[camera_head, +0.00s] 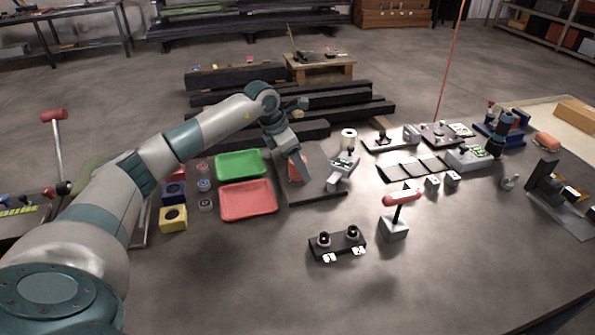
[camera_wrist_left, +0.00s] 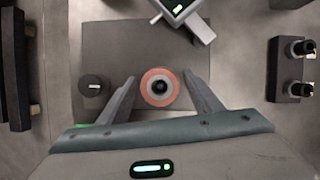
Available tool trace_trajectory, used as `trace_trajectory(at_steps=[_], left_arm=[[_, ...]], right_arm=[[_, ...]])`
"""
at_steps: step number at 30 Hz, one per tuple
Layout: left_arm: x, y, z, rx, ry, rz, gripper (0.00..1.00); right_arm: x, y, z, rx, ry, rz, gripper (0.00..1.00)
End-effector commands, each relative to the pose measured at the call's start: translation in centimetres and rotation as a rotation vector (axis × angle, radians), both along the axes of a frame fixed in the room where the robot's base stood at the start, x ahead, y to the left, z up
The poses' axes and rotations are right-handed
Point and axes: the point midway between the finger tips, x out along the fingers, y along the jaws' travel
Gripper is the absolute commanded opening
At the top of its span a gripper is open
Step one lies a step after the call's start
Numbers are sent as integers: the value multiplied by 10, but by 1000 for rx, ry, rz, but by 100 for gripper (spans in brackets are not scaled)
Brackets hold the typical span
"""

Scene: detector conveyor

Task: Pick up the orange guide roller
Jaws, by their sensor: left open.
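The orange guide roller (camera_wrist_left: 160,88) stands on a dark grey plate (camera_wrist_left: 130,40) in the left wrist view, seen end-on with a dark centre. My left gripper (camera_wrist_left: 160,90) is open, with one finger on each side of the roller. A gap shows between the roller and each finger. In the head view my left gripper (camera_head: 299,171) reaches down over the plate (camera_head: 312,194), and part of the orange roller (camera_head: 293,176) shows beside the fingers. My right gripper is not in view.
A grey device with a small screen (camera_head: 343,170) sits at the plate's right edge. A dark cylinder (camera_wrist_left: 94,90) stands beyond one finger. A green tray (camera_head: 241,164) and a red tray (camera_head: 248,201) lie left of the plate. A black two-knob block (camera_head: 338,244) is in front.

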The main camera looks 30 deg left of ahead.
Motion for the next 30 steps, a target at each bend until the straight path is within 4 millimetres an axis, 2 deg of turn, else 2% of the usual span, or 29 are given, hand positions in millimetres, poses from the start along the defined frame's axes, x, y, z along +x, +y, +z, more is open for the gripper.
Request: trace_trajectory(at_steps=[14, 15, 21, 30], left_arm=[[1, 0, -1, -1, -1, 0, 59], [1, 0, -1, -1, -1, 0, 57], [1, 0, -1, 0, -1, 0, 11], [1, 0, 0, 0, -2, 0, 11]], right_arm=[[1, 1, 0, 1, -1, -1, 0], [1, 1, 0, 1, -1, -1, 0], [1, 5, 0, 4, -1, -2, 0], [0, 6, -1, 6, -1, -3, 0]])
